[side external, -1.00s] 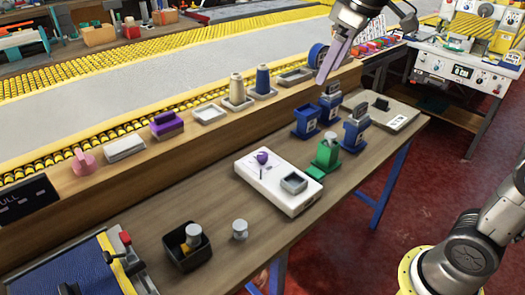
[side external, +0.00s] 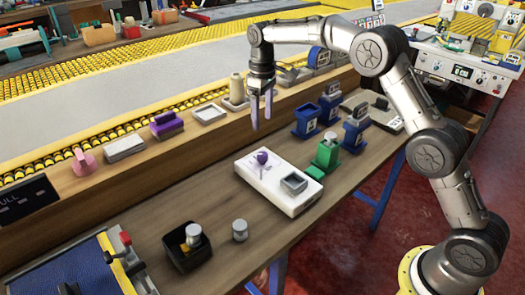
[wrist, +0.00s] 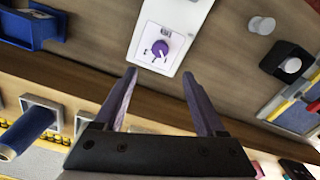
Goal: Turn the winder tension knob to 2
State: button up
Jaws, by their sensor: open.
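In the wrist view the purple knob (wrist: 160,48) sits on a printed white panel with small markings that are too small to read. My gripper (side external: 262,120) points down above the bench, a little behind and above the knob, apart from it. In the wrist view its two fingers (wrist: 160,80) are spread with nothing between them, and the knob shows beyond the gap.
A green block holder (side external: 326,155) stands right of the unit, with blue holders (side external: 306,122) behind it. A black bin (side external: 187,247) and a grey knob-topped piece (side external: 240,230) are at the front left.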

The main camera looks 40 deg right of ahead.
aim_at(262, 154)
notch_tip(262, 154, down, 13)
jog(key=shift+r, duration=0.2)
dwell(0.3)
grip_shut()
